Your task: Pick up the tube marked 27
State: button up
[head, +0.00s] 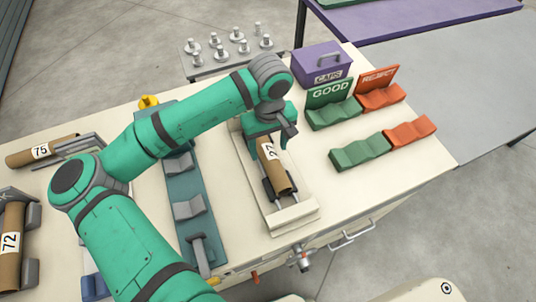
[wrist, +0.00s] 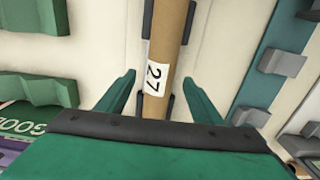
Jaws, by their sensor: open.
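The tube marked 27 (head: 276,171) is a brown cardboard tube with a white label. It rests on dark supports on a cream fixture at the right of the table. My gripper (head: 268,132) is at the tube's far end, above it. In the wrist view the tube (wrist: 167,50) runs between the two green fingers of my gripper (wrist: 160,92). The fingers are open, with a gap on each side of the tube. The tube's end nearest the palm is hidden behind my gripper.
Tubes marked 75 (head: 40,151) and 72 (head: 11,245) lie at the left. Green GOOD (head: 333,114) and orange REJECT (head: 380,97) cradles stand at the right, near a purple CAPS box (head: 320,63). A teal rail with blocks (head: 188,208) lies left of the fixture.

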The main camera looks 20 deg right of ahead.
aim_at(268, 151)
jog(key=shift+w+f, duration=0.1)
jog(key=shift+f, duration=1.6)
jog(key=c, duration=1.2)
jog(key=shift+r, duration=0.1)
